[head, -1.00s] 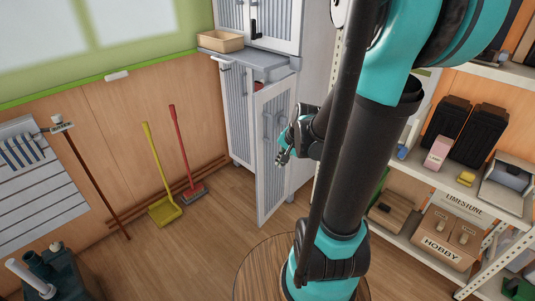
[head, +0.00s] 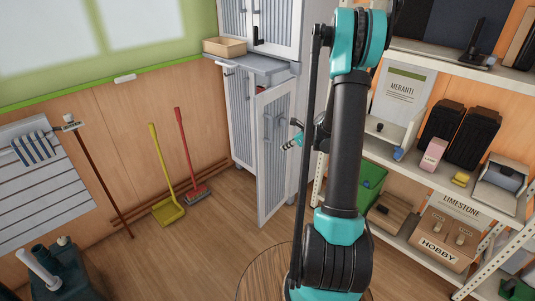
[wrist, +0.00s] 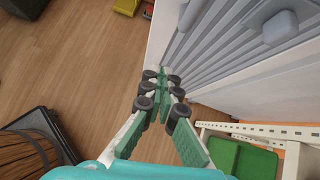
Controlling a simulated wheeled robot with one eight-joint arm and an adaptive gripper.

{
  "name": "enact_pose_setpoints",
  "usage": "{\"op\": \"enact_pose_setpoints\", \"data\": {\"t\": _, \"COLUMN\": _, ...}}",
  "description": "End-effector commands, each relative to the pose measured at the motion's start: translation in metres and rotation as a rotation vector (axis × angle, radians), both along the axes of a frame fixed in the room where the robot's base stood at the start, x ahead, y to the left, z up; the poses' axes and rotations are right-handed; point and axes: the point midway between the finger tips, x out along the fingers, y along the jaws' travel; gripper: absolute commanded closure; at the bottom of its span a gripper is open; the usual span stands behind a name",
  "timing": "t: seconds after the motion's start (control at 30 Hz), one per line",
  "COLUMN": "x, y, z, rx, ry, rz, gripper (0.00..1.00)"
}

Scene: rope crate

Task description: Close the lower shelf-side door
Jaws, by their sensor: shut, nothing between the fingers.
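The lower shelf-side door (head: 272,165) is a white panel with grey louvres and a grey handle (head: 268,126). It stands open, swung out from the cabinet toward the room. It also shows in the wrist view (wrist: 225,75), with a grey handle (wrist: 280,27) near the top. My gripper (head: 292,142) is on the shelf side of the door, partly hidden by my arm in the head view. In the wrist view my gripper (wrist: 164,88) has its fingers together and empty, close to the louvred face. I cannot tell whether they touch it.
A shelf rack (head: 398,168) with boxes stands close on the right, with a green crate (head: 371,180) near my arm. A grey ledge (head: 255,66) with a wooden tray (head: 224,47) is above the door. A yellow dustpan (head: 167,210) lies left. Floor before the door is clear.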

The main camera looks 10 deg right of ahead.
Motion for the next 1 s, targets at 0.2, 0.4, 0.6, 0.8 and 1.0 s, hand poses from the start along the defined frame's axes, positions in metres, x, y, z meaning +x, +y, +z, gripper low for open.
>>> {"op": "enact_pose_setpoints", "data": {"t": 0.2, "x": 0.009, "y": 0.001, "z": -0.010, "rx": 0.033, "ry": 0.015, "rz": -0.033, "gripper": 1.00}}
{"op": "enact_pose_setpoints", "data": {"t": 0.4, "x": 0.025, "y": 0.017, "z": -0.032, "rx": 0.033, "ry": 0.015, "rz": -0.030, "gripper": 1.00}}
{"op": "enact_pose_setpoints", "data": {"t": 0.6, "x": 0.045, "y": 0.037, "z": -0.059, "rx": 0.030, "ry": 0.014, "rz": -0.029, "gripper": 1.00}}
{"op": "enact_pose_setpoints", "data": {"t": 0.8, "x": 0.065, "y": 0.056, "z": -0.075, "rx": 0.030, "ry": 0.014, "rz": -0.029, "gripper": 1.00}}
{"op": "enact_pose_setpoints", "data": {"t": 1.0, "x": 0.080, "y": 0.070, "z": -0.075, "rx": 0.031, "ry": 0.014, "rz": -0.030, "gripper": 1.00}}
